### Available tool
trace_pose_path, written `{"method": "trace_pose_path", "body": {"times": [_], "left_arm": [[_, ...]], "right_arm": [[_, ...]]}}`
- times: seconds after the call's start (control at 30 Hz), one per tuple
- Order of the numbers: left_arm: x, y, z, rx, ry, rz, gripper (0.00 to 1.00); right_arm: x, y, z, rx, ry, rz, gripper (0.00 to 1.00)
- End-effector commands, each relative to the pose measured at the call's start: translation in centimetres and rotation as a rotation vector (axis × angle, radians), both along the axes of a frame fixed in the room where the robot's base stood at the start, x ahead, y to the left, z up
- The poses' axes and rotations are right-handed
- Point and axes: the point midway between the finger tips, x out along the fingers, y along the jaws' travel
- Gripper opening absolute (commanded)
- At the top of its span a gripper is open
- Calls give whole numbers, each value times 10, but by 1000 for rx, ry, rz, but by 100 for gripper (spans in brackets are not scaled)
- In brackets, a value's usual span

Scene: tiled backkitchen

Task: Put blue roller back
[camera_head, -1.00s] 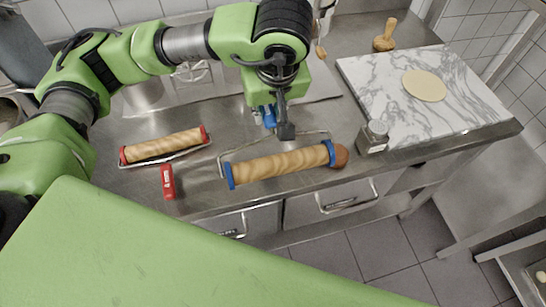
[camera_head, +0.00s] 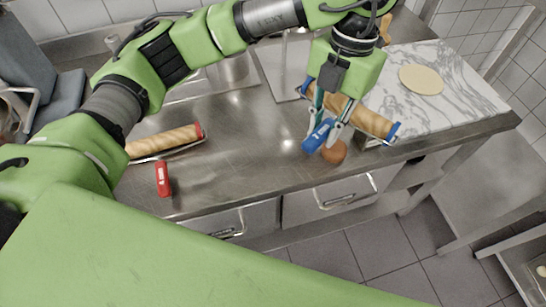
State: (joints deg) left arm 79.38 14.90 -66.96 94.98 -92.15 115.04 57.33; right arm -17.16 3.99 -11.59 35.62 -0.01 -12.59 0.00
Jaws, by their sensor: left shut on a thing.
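The blue roller, a wood-patterned cylinder (camera_head: 367,118) with blue end caps and a wire frame, is at the left edge of the marble board in the picture. Its blue handle (camera_head: 317,137) is between the fingertips of my left gripper (camera_head: 324,133), which is shut on it. The roller appears raised and slants down to the right. The gripper hides part of it. My right gripper is not in view.
A red roller (camera_head: 165,139) with a red handle (camera_head: 163,179) lies on the steel counter at left. A brown ball (camera_head: 334,153) sits just below the blue handle. A pale dough disc (camera_head: 421,79) lies on the marble board (camera_head: 455,105). The mid-counter is clear.

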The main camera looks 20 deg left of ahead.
Motion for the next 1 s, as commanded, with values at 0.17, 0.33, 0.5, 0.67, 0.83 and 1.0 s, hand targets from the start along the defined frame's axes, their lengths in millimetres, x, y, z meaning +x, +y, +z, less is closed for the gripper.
{"method": "trace_pose_path", "body": {"times": [0.17,0.33,0.5,0.67,0.83,1.0], "left_arm": [[-9,-21,2,-9,-34,336,0],[-16,-37,6,-5,-67,636,0],[-22,-49,8,5,-89,851,0],[-25,-52,9,12,-99,952,0],[-24,-30,1,16,-97,979,0],[-21,12,-15,18,-98,980,0]], "right_arm": [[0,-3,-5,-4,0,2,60],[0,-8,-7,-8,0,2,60],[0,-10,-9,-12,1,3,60],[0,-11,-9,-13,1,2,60],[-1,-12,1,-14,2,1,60],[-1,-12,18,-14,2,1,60]]}}
